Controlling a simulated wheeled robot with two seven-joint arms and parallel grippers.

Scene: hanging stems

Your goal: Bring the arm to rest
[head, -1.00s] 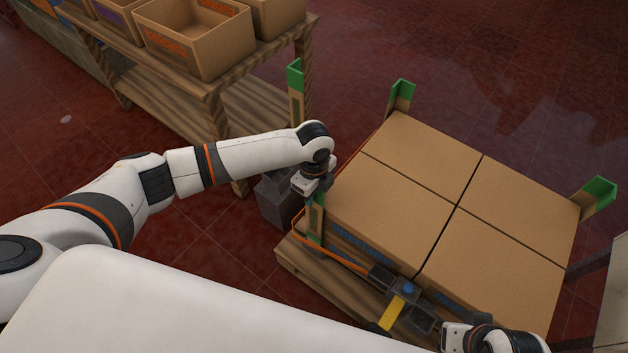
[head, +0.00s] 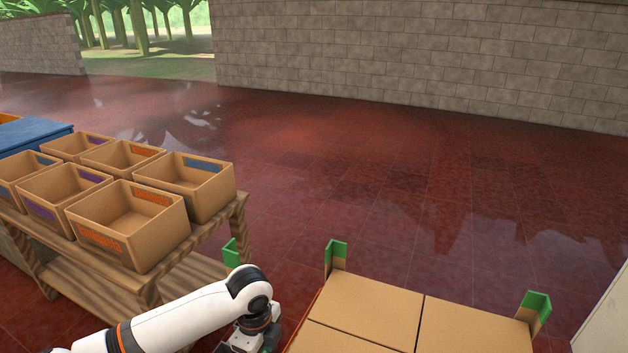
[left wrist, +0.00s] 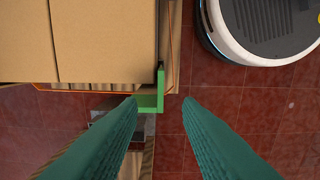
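My left arm (head: 190,318) comes in from the lower left in the head view and reaches to the left side of the stacked cartons (head: 372,308). Its gripper is mostly cut off at the bottom edge there. In the left wrist view my left gripper (left wrist: 160,102) is open, its two green fingers apart with nothing held between them. A green corner post (left wrist: 158,92) shows below and between the fingertips; I cannot tell how far below. The cartons (left wrist: 100,40) fill the upper left of that view. My right arm and gripper are not in view.
A wooden table (head: 200,240) with several open cardboard boxes (head: 130,222) stands at the left. Green corner posts (head: 538,308) rise at the carton stack. A blue crate (head: 35,136) is at far left. Open red floor (head: 400,170) stretches to a block wall.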

